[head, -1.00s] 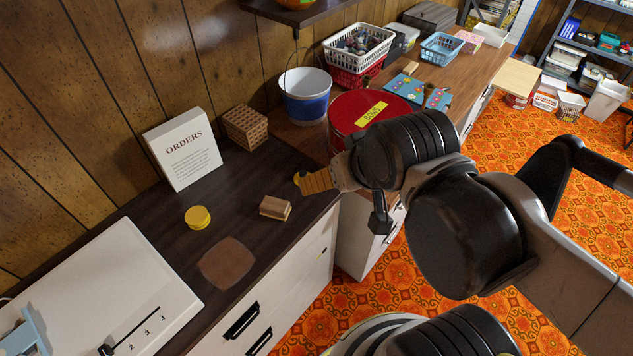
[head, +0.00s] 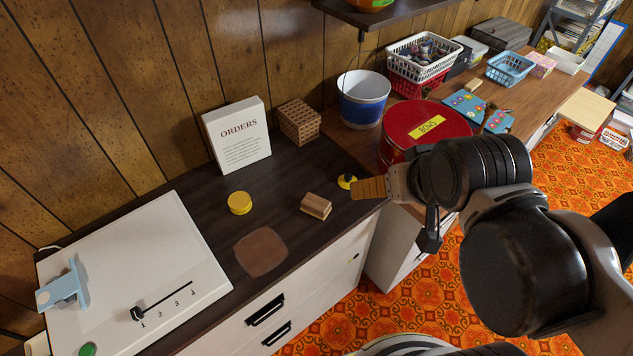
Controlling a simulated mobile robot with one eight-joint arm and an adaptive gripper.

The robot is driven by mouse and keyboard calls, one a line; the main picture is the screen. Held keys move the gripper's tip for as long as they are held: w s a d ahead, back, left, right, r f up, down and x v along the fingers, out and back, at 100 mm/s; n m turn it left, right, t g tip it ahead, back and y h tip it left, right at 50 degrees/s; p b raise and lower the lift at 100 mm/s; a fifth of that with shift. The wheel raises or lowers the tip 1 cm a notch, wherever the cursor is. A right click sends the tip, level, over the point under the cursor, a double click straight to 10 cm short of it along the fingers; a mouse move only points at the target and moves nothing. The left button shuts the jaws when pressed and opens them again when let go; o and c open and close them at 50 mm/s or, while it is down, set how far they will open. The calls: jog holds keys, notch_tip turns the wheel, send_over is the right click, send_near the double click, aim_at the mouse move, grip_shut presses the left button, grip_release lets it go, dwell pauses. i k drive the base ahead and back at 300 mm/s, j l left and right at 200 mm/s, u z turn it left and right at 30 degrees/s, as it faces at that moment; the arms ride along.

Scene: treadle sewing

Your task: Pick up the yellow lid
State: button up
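A squat round yellow piece (head: 240,203) stands on the dark counter in front of the orders sign. A smaller, flat yellow disc (head: 347,182) with a dark spot on it lies farther right on the counter, just left of my gripper tip. I cannot tell for certain which of the two is the yellow lid. My gripper (head: 368,188) comes in from the right, low over the counter's right end, and shows its tan ribbed finger side-on. It is beside the small disc in the picture; contact cannot be told. Its finger gap is hidden.
The orders sign (head: 238,136), a woven brown box (head: 299,122), a blue-white bucket (head: 363,98) and a red tin (head: 425,127) stand behind.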

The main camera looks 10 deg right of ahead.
aim_at(344, 181)
jog(key=i+l+u, duration=0.2)
jog(key=l+u, duration=0.25)
jog(key=i+l+u, duration=0.1)
jog(key=l+u, duration=1.2)
jog(key=l, duration=0.15)
jog(key=k, duration=0.05)
